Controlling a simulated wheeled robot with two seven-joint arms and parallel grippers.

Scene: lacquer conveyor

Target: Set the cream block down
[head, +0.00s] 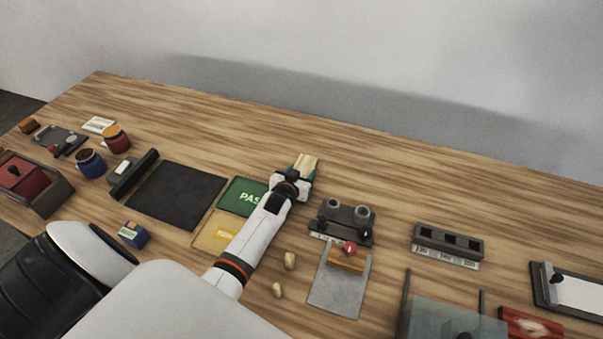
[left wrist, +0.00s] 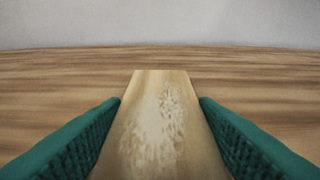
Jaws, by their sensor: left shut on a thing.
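The cream block (head: 306,164) is a pale wooden piece with a whitish worn patch on its upper face. My left gripper (head: 301,172) is shut on it, over the table behind the green pad. In the left wrist view the block (left wrist: 160,120) lies between the two green ridged fingers of the left gripper (left wrist: 160,128) and points away toward the wall. Whether its underside touches the table (head: 400,190) cannot be told. My right gripper is not in view.
A green pad (head: 238,192) marked "PAS" and a yellow pad (head: 213,236) lie beside my forearm. A dark mat (head: 177,196) is left of them. A grey fixture with two round knobs (head: 343,222) stands close on the right. The table behind the block is clear.

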